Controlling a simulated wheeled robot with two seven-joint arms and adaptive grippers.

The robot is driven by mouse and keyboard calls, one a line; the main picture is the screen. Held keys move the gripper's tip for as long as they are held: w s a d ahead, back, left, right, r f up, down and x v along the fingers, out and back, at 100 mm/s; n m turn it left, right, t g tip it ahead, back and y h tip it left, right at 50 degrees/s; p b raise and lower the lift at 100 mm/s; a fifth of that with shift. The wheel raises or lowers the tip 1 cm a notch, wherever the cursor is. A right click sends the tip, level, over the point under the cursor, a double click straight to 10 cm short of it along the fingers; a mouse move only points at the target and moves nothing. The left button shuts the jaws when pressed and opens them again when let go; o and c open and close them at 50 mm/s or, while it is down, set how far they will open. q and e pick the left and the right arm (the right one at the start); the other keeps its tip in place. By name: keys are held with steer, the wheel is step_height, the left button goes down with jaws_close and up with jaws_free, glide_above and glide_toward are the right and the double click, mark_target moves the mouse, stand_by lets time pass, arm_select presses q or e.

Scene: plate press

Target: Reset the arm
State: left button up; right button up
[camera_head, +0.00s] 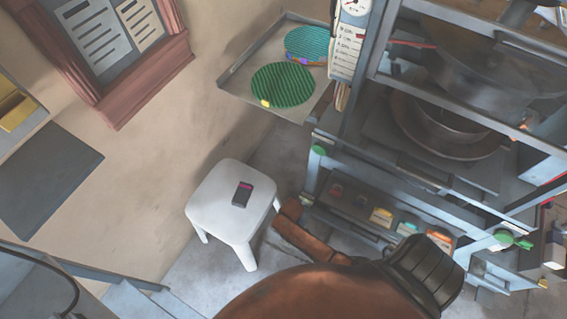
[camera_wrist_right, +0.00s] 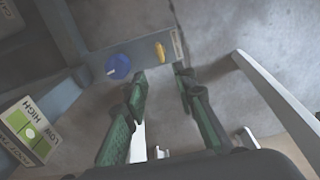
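My right gripper (camera_wrist_right: 160,76) shows in the right wrist view with two green fingers spread apart. Nothing is between its fingertips except a view of the grey floor and the panel edge beyond. In the head view, a copper-coloured arm part of mine with a black ribbed joint fills the bottom middle. No gripper fingers can be made out there. My left gripper does not show in either view.
The metal press frame (camera_head: 420,205) stands at right. A white stool (camera_head: 215,205) holds a dark device (camera_head: 242,194). A tray (camera_head: 237,84) holds green (camera_head: 283,87) and blue (camera_head: 308,42) discs. A blue knob (camera_wrist_right: 118,66) sits near the right gripper.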

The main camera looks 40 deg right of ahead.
arm_select(q)
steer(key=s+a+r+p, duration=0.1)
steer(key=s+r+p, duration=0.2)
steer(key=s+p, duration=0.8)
steer(key=p, duration=0.6)
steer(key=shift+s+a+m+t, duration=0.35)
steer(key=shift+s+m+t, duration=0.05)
arm_select(e)
steer(key=s+d+f+m, duration=0.1)
steer(key=s+d, duration=0.2)
steer(key=s, duration=1.9)
steer(key=s+d+f+m, duration=0.1)
steer(key=s+d+m, duration=0.1)
steer(key=s, duration=2)
steer(key=shift+d+f, duration=0.2)
steer(key=shift+d, duration=0.5)
